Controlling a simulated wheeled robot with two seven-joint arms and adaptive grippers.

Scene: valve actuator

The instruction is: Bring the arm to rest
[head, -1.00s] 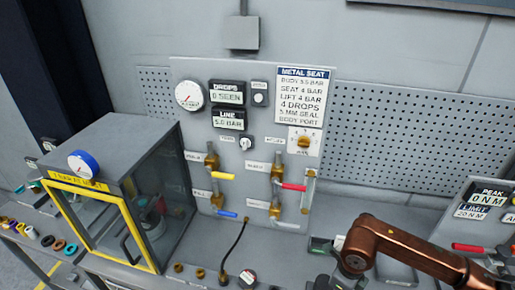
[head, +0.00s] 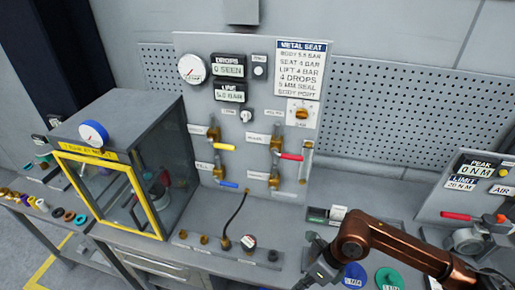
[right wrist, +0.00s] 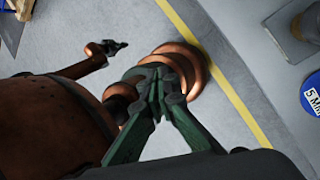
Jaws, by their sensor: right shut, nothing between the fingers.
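My right arm (head: 400,250), copper coloured, comes in from the lower right of the head view. Its dark gripper (head: 318,272) hangs over the front part of the bench, partly cut off by the lower edge. In the right wrist view the right gripper's green fingers (right wrist: 160,88) are together, with nothing between them; floor and copper parts of my own body lie beyond. A small dark gripper on a copper arm (right wrist: 115,46), seemingly my left one, shows there; its jaws are too small to read. My left arm is not in the head view.
A valve panel (head: 262,110) with gauges and coloured handles stands at the back. A yellow-framed glass cabinet (head: 140,165) stands to the left. Blue (head: 354,276) and green discs (head: 389,279) lie beside my right arm. A torque station (head: 478,190) stands at the right.

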